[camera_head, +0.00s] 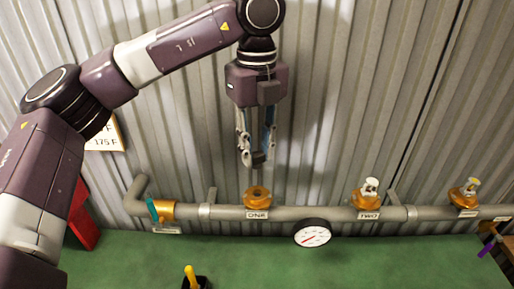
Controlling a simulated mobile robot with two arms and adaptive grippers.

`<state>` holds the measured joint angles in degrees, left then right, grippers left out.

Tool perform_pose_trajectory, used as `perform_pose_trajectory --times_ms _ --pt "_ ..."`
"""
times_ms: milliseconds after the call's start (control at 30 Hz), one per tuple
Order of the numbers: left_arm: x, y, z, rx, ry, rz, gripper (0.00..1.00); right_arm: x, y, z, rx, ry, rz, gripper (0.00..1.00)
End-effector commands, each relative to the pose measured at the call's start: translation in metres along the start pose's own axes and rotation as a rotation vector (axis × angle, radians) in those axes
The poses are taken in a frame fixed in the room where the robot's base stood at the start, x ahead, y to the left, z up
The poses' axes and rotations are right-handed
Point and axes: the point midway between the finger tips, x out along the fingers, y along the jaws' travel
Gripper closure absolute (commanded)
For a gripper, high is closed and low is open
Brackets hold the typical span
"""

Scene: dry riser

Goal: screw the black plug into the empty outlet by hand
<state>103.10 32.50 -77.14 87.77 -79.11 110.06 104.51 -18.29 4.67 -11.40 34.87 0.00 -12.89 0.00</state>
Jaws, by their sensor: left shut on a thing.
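My left gripper (256,157) hangs pointing down above the pipe and is shut on the black plug (259,158), a small dark piece at its fingertips. The empty outlet (257,193) is an orange-gold fitting with an open top, above the label "ONE" on the pipe. The plug is above the outlet, apart from it and roughly in line with it in this view. The fingers hide part of the plug. My right gripper is not in view.
The grey pipe (290,213) runs across the corrugated wall. Outlet TWO (369,194) and another outlet (464,194) to its right carry pale plugs. A round gauge (313,233) hangs below the pipe. A teal-handled valve (161,210) is at left. A yellow-handled item (191,277) stands on the green surface.

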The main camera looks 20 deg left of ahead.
Motion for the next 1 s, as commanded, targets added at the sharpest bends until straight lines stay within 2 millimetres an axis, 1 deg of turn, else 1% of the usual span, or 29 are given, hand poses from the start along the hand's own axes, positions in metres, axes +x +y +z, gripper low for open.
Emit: perform_pose_trajectory --times_ms 67,133,333,433,567,700,833,1000 --pt "0.003 0.000 0.000 -0.001 0.001 0.002 1.00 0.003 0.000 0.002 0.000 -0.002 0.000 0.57" --pt "0.006 0.000 0.000 -0.001 0.001 0.002 1.00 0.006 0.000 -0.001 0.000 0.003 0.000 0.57" --pt "0.022 0.000 0.000 -0.001 0.002 0.001 1.00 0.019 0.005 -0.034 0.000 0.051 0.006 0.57" --pt "0.032 0.000 0.000 -0.001 0.002 0.001 1.00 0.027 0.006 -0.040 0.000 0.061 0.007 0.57" --pt "0.045 0.000 0.000 -0.001 0.002 0.001 1.00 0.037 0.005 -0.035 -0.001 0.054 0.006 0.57" --pt "0.054 0.000 0.000 -0.001 0.002 0.000 1.00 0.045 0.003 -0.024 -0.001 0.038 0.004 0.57" --pt "0.057 0.000 0.000 -0.001 0.001 0.000 1.00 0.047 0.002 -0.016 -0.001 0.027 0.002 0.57" --pt "0.056 0.000 0.000 -0.001 0.001 0.000 1.00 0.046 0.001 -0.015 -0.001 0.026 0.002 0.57"
